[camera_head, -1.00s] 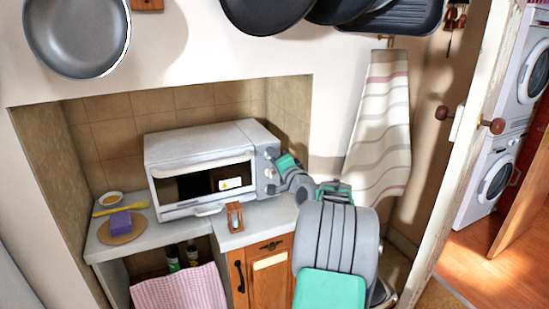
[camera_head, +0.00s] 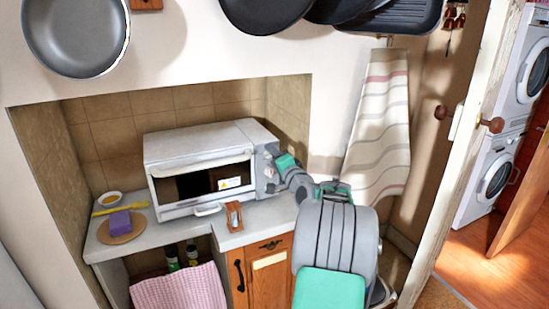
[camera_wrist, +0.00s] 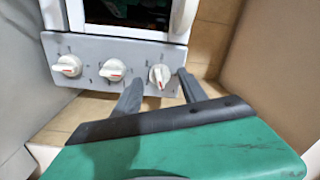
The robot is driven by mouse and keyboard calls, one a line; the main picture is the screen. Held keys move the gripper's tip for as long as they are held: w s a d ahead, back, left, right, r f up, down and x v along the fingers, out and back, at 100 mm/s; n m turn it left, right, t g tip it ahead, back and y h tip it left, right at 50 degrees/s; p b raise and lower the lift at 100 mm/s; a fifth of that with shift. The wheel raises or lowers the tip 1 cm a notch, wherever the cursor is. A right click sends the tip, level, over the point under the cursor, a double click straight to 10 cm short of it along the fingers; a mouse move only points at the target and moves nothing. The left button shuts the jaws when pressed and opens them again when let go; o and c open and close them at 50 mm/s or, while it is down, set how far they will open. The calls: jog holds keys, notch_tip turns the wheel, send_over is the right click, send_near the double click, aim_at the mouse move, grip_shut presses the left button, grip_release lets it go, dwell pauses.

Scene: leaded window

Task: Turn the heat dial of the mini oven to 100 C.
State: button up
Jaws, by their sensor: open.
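The white mini oven (camera_head: 198,147) stands on the counter in the tiled alcove, its control panel (camera_head: 266,180) at its right side. In the wrist view the grey panel (camera_wrist: 90,46) shows three white dials with red marks: a left dial (camera_wrist: 67,66), a middle dial (camera_wrist: 112,69) and a right dial (camera_wrist: 159,75). My gripper (camera_wrist: 160,80) is open, its dark fingers on either side of the right dial. I cannot tell whether they touch it. The scale markings are too small to read. In the head view my gripper (camera_head: 275,163) is at the panel, partly hiding the dials.
A small wooden-framed item (camera_head: 234,216) stands on the counter (camera_head: 175,231) before the oven. A purple block (camera_head: 120,221) lies on a round board at the left. A striped towel (camera_head: 378,125) hangs at the right. Pans (camera_head: 300,10) hang above. The alcove wall is close beside the panel.

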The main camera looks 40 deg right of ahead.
jog(key=shift+s, duration=0.1)
jog(key=b+v, duration=0.1)
jog(key=v, duration=0.6)
jog(key=shift+s+b, duration=0.3)
jog(key=shift+b, duration=0.05)
jog(key=shift+a, duration=0.15)
